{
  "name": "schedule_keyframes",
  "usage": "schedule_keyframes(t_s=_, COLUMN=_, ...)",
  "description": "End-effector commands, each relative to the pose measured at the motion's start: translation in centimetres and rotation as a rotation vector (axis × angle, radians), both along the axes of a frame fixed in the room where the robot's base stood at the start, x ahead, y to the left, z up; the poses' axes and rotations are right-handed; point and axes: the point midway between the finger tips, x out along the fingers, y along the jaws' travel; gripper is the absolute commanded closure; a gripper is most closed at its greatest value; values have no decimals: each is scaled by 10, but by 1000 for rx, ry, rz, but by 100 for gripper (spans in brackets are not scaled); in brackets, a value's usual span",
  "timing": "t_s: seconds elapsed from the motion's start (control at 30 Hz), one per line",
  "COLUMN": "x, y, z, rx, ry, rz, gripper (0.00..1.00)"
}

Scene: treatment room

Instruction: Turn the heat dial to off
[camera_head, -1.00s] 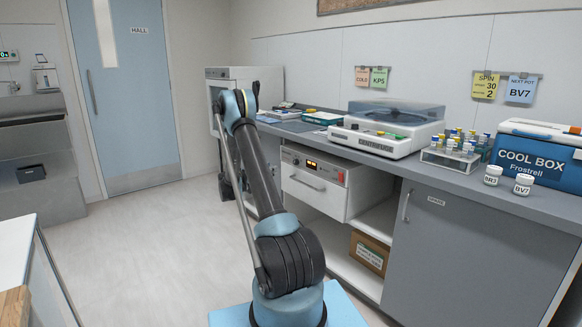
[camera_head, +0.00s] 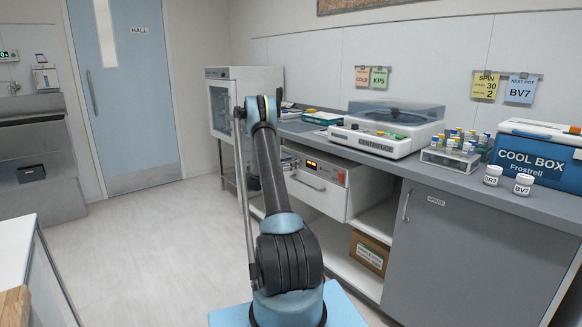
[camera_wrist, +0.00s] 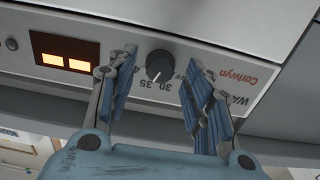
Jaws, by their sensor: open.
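The heat dial (camera_wrist: 159,66) is a round dark knob on the white front panel of a drawer unit, seen upside down in the wrist view. Numbers 30 and 35 and a partly covered OFF mark are printed beside it. A small light mark on its lower edge points near the numbers. My gripper (camera_wrist: 160,70) is open, its two blue-padded fingers on either side of the dial, with gaps that look clear. Contact cannot be told.
A lit orange display (camera_wrist: 67,62) sits left of the dial in the wrist view. Above the unit, the counter holds a centrifuge (camera_head: 385,140), a tube rack (camera_head: 447,162) and a cool box (camera_head: 535,155). A cardboard box (camera_head: 369,252) stands on the shelf below. The floor at left is clear.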

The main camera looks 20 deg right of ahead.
Motion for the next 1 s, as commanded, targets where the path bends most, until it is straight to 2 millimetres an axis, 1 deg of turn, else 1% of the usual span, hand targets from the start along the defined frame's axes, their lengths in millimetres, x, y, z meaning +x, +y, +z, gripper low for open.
schedule_keyframes(t_s=0.1, x=1, y=-4, z=0, rx=0, ry=0, rz=0, gripper=53)
schedule_keyframes(t_s=0.37, x=2, y=-4, z=0, rx=0, ry=0, rz=0, gripper=53)
schedule_keyframes(t_s=0.4, x=2, y=-4, z=0, rx=0, ry=0, rz=0, gripper=62)
schedule_keyframes(t_s=0.47, x=2, y=-4, z=0, rx=0, ry=0, rz=0, gripper=76)
schedule_keyframes(t_s=0.5, x=2, y=-4, z=0, rx=0, ry=0, rz=0, gripper=85)
schedule_keyframes(t_s=0.57, x=2, y=-4, z=0, rx=0, ry=0, rz=0, gripper=98)
schedule_keyframes(t_s=0.83, x=2, y=-4, z=0, rx=-3, ry=8, rz=1, gripper=98)
schedule_keyframes(t_s=1.0, x=2, y=-4, z=0, rx=-20, ry=55, rz=1, gripper=98)
